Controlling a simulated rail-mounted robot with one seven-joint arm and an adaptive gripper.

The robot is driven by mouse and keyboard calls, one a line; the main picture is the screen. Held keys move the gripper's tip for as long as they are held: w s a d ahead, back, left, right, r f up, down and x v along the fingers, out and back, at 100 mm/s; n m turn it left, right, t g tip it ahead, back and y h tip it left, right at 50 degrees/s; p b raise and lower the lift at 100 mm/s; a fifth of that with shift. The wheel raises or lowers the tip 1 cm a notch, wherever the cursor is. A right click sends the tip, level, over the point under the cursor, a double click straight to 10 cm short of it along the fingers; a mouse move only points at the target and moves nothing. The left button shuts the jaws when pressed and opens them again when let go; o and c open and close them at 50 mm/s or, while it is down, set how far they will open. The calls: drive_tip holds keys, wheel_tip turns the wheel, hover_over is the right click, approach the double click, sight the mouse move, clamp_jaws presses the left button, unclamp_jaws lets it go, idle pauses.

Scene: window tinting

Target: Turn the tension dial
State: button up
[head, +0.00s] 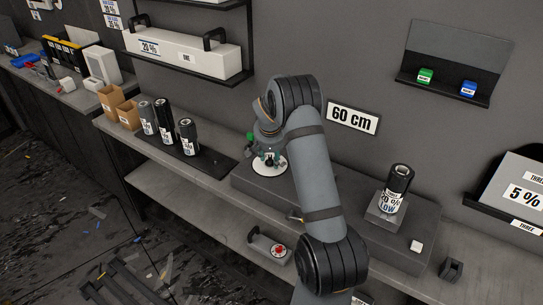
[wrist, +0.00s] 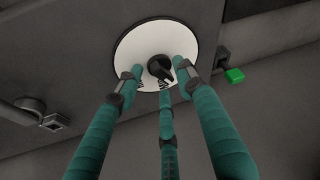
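The tension dial is a white disc (wrist: 140,45) with a black pointed knob (wrist: 160,67) at its centre in the wrist view. In the head view the white dial disc (head: 280,167) lies on the grey raised bench block, partly hidden by my gripper. My gripper (head: 268,158) is above the dial, pointing at it. In the wrist view its three green fingers (wrist: 162,80) are spread around the knob, with gaps between the fingertips and the knob. I cannot tell whether the tips touch the disc.
A dark film roll (head: 399,180) stands on a block at right, near a small white cube (head: 416,246). Several rolls stand on a dark tray (head: 205,170) at left.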

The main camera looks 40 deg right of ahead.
drive_tip(key=shift+c, duration=0.4)
drive_tip(key=shift+w+r, duration=0.1)
clamp_jaws()
drive_tip(key=n+p, duration=0.1)
drive_tip(key=n, duration=0.1)
drive_tip(key=shift+d+n+t+y, duration=0.15)
drive_tip(key=shift+n+t+y, duration=0.15)
drive_tip(key=shift+y, duration=0.1)
drive_tip(key=shift+d+n+y+b, duration=0.15)
drive_tip(key=shift+n+y+b, duration=0.25)
drive_tip(key=shift+n+b, duration=0.6)
drive_tip(key=shift+n, duration=0.6)
drive_tip(key=shift+o, duration=0.4)
unclamp_jaws()
